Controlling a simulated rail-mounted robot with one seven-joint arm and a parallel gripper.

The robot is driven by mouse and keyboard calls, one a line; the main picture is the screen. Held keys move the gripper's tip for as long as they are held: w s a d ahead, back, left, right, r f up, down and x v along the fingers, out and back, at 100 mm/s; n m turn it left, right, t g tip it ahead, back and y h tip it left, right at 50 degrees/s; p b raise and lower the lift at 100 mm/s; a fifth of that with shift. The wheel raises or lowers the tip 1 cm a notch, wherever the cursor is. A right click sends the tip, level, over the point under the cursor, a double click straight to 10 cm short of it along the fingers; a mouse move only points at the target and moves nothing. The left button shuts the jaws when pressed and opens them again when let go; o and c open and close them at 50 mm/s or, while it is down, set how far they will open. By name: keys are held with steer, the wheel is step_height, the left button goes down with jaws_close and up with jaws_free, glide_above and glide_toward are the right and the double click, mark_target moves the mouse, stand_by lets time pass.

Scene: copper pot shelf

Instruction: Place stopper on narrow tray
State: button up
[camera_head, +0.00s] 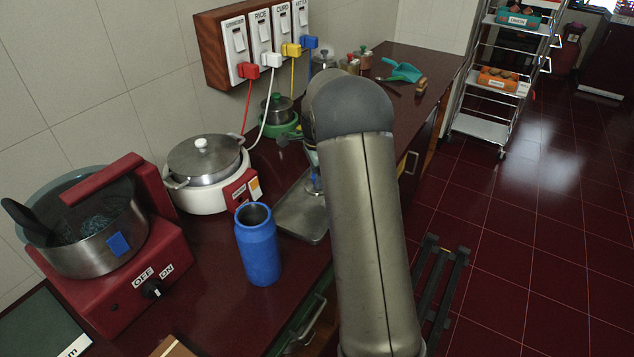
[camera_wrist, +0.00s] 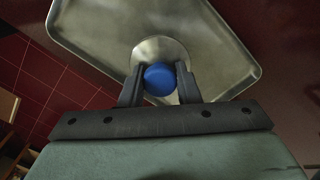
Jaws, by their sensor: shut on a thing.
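My gripper (camera_wrist: 160,76) is shut on the stopper, with one dark finger on each side of its round blue knob (camera_wrist: 160,80). A pale metal disc shows just beyond the knob in the wrist view. The narrow tray (camera_wrist: 215,55), a shallow metal tray with a raised rim, lies beyond the stopper and fills much of the wrist view. In the head view the tray (camera_head: 298,222) lies on the dark red counter, partly hidden by my arm. A bit of blue stopper (camera_head: 316,180) shows over the tray there. I cannot tell whether it touches the tray.
A blue cylindrical container (camera_head: 258,245) stands close to the tray's left. A white cooker (camera_head: 212,175) with a lidded pot is behind it, and a red stove (camera_head: 115,265) with a steel pot is at left. The counter's front edge runs right of the tray.

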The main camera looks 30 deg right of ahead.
steer(key=shift+w+d+f, duration=0.1)
steer(key=shift+w+f, duration=0.05)
steer(key=shift+f, duration=1.65)
steer(key=shift+f, duration=0.2)
steer(key=o, duration=1)
steer(key=shift+c, duration=0.2)
steer(key=shift+r, duration=0.15)
